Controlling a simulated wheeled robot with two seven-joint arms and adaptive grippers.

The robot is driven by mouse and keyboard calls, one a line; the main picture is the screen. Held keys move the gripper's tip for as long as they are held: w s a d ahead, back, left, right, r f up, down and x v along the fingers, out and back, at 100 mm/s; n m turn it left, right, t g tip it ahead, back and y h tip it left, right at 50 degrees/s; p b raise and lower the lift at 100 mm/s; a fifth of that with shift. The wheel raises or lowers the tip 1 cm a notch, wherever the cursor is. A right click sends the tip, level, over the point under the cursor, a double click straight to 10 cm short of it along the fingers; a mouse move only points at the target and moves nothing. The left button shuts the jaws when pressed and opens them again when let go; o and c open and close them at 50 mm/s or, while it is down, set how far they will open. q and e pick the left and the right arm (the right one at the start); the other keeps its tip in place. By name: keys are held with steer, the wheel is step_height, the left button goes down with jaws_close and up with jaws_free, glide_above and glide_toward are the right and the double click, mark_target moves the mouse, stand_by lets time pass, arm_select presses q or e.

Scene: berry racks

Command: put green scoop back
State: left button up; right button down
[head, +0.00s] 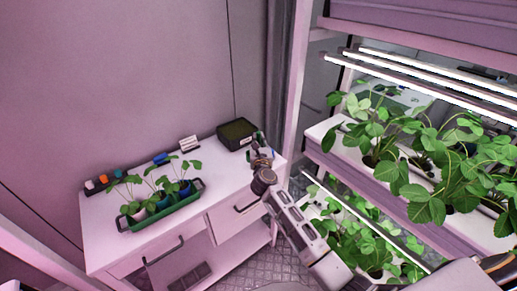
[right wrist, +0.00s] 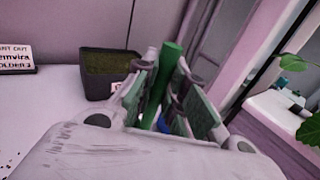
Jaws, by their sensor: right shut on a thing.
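The green scoop (right wrist: 165,77) shows as a green handle between the fingers in the right wrist view, its lower end hidden by the gripper. My right gripper (right wrist: 168,100) is shut on it. In the head view the right gripper (head: 261,157) is over the right end of the white bench, with a bit of green at its tips. A pale rod and a small blue thing (right wrist: 164,127) show close to the fingers; I cannot tell whether they touch the scoop. My left gripper is not in view.
A dark box (head: 237,134) with a white label stands at the bench's back. Planted racks (head: 385,188) stand close on the right.

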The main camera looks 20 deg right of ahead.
steer(key=shift+f+b, duration=0.45)
steer(key=shift+f, duration=1.55)
steer(key=c, duration=1.5)
jaws_free()
steer(key=shift+r, duration=0.2)
steer(key=shift+b+v, duration=0.7)
steer(key=shift+v, duration=5.3)
